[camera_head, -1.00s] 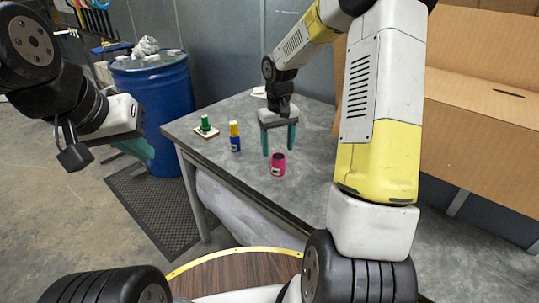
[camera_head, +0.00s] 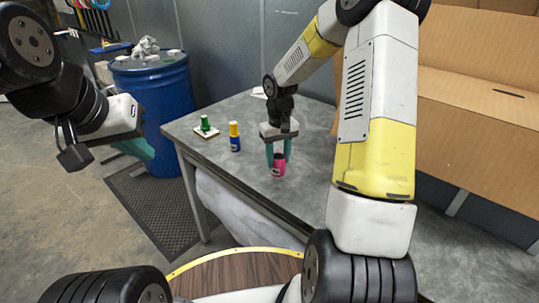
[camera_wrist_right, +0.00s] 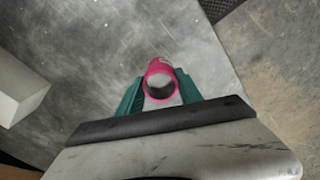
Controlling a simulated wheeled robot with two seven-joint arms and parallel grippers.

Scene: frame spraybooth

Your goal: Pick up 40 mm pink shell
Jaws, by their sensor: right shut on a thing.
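The pink shell (camera_head: 278,170) is a short open-topped cylinder standing upright on the grey table, near its front edge. My right gripper (camera_head: 278,160) is over it, with its teal fingers on either side, shut on the shell. In the right wrist view the pink shell (camera_wrist_right: 160,82) shows its hollow round opening between the two teal fingers of the right gripper (camera_wrist_right: 160,92). My left gripper (camera_head: 138,148) is off to the left, away from the table and holding nothing visible; its finger gap is not clear.
A blue and yellow cylinder (camera_head: 235,137) stands left of the shell on the table (camera_head: 225,115). A green piece (camera_head: 205,124) sits on a small pale plate behind it. A blue drum (camera_head: 165,95) stands beyond the table's left end. A cardboard box (camera_head: 480,110) is at the right.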

